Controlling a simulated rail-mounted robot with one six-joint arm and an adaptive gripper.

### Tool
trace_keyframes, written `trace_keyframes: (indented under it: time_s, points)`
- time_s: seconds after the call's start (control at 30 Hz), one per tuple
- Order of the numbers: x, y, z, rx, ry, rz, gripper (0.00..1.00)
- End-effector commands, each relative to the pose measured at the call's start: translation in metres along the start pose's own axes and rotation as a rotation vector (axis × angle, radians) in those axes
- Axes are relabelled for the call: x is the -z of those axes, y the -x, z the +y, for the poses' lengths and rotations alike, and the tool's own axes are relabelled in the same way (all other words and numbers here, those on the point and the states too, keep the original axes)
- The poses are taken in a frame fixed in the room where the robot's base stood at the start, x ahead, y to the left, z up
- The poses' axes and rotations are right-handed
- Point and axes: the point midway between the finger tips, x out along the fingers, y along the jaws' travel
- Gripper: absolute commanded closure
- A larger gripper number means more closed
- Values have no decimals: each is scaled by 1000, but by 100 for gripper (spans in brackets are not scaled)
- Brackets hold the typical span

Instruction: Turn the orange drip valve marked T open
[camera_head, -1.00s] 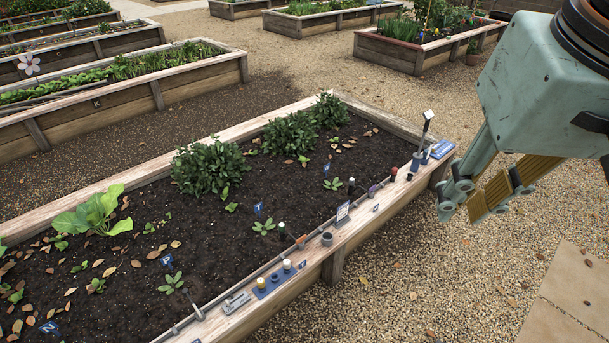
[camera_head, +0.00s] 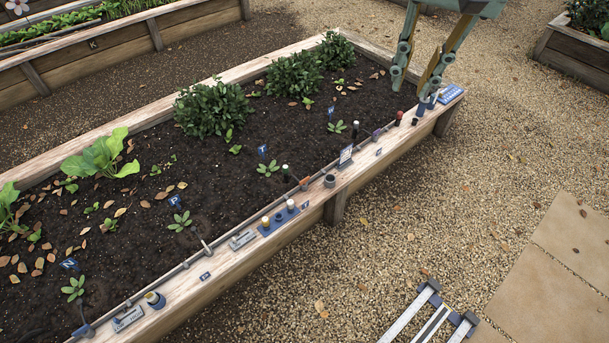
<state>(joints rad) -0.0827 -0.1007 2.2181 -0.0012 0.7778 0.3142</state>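A small orange valve (camera_head: 304,183) sits on the thin drip line along the front edge of the raised bed (camera_head: 362,172). Its handle position is too small to tell, and so is any letter on it. A blue marker that seems to read T (camera_head: 262,151) stands in the soil up and left of it. My gripper (camera_head: 411,88) is at the bed's far right corner, well up and right of the orange valve. Its two fingers point down and stand apart, with nothing visible between them. A blue cup (camera_head: 432,101) shows beside the right fingertip; what stands in it is hidden.
A purple valve (camera_head: 377,134), a red-topped post (camera_head: 399,118), a small sign (camera_head: 346,156), a dark cup (camera_head: 329,181) and a blue block with knobs (camera_head: 279,221) crowd the front ledge. Leafy bushes (camera_head: 214,108) stand at the back. Gravel (camera_head: 440,220) in front is open.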

Motion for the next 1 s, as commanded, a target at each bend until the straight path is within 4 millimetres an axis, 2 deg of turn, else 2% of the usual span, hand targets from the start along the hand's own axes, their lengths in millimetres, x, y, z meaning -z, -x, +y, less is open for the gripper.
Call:
trace_keyframes:
  time_s: [0.2,0.57,1.0]
  points:
    - [33,-24,-18,-3,-37,-19,81]
    - [80,-70,-48,-9,-100,-45,81]
    - [129,-138,-86,-20,-176,-75,81]
